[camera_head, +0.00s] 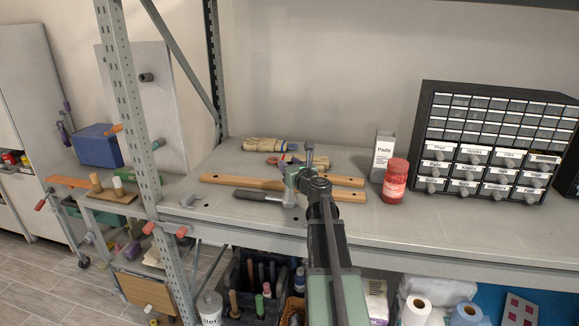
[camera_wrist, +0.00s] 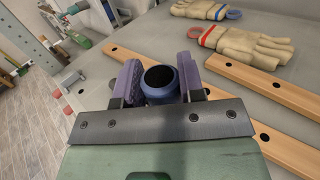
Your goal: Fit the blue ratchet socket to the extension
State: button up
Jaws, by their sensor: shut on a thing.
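In the wrist view, my gripper (camera_wrist: 160,82) is shut on the blue socket (camera_wrist: 161,97), with one purple finger pressed on each side. The socket is a short round piece with a dark opening facing the camera. In the head view, my gripper (camera_head: 293,172) is over the shelf, above the wooden strips, and my arm hides much of what is under it. I cannot make out the socket clearly there. I cannot identify the extension with certainty in either view.
Two wooden strips (camera_head: 240,182) with holes, work gloves (camera_head: 263,145) and a black-handled tool (camera_head: 258,195) lie near my gripper. A red jar (camera_head: 395,182), a white box (camera_head: 382,157) and a drawer cabinet (camera_head: 490,150) stand at right. A rack post (camera_head: 137,120) rises at left.

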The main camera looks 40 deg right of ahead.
jog(key=shift+f+b, duration=0.5)
jog(key=shift+f, duration=0.1)
jog(key=o, duration=1)
jog(key=shift+o, duration=0.2)
jog(key=s+a, duration=0.2)
jog(key=s, duration=0.8)
jog(key=shift+s, duration=0.3)
